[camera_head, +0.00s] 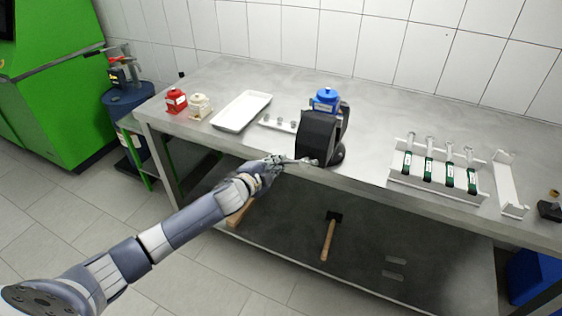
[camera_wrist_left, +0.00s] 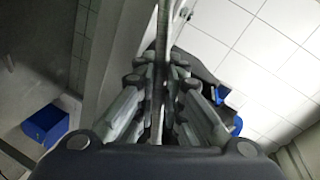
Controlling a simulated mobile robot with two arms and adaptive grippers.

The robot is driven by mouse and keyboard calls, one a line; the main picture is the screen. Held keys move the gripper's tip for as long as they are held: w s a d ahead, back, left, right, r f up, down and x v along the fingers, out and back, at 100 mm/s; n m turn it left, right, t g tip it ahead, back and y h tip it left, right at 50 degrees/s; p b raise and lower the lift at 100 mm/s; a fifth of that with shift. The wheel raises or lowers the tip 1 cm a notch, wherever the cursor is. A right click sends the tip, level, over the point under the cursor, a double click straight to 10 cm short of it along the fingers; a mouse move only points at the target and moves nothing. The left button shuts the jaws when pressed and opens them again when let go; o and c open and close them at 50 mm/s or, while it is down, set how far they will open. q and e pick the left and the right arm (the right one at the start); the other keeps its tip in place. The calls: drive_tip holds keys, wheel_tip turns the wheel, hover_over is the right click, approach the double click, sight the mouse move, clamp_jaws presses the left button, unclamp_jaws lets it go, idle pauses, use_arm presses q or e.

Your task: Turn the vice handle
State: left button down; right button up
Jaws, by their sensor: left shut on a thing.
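A black vice (camera_head: 318,136) stands at the front edge of the steel workbench, with a blue part (camera_head: 326,99) at its top. Its thin metal handle (camera_head: 296,161) sticks out to the left at the front of the vice. My left gripper (camera_head: 277,162) is at the handle's left end, just in front of the bench edge. In the left wrist view the gripper fingers (camera_wrist_left: 158,90) are closed around the handle bar (camera_wrist_left: 162,35), which runs up between them. Part of the vice body is hidden behind the fingers there. My right gripper is not in view.
The workbench (camera_head: 370,185) carries a white tray (camera_head: 241,111), red (camera_head: 175,100) and cream (camera_head: 200,106) pieces, and a white rack (camera_head: 435,180) with several green-labelled tools. A hammer (camera_head: 328,238) lies on the lower shelf. Floor in front is clear.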

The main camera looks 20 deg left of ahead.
use_arm(q)
drive_tip(key=shift+s+a+r+m+y+p, duration=0.15)
drive_tip(key=shift+r+m+y+p, duration=0.1)
drive_tip(key=shift+r+m+p, duration=0.4)
drive_tip(key=shift+a+r+m+y+p, duration=0.1)
drive_tip(key=shift+r+m+y+p, duration=0.25)
drive_tip(key=shift+m+p, duration=0.5)
drive_tip(key=shift+r, duration=0.1)
drive_tip(key=c, duration=1.9)
unclamp_jaws()
drive_tip(key=shift+o, duration=1.1)
drive_tip(key=shift+s+a+r, duration=0.1)
drive_tip(key=shift+s+r, duration=0.2)
drive_tip(key=shift+r, duration=0.2)
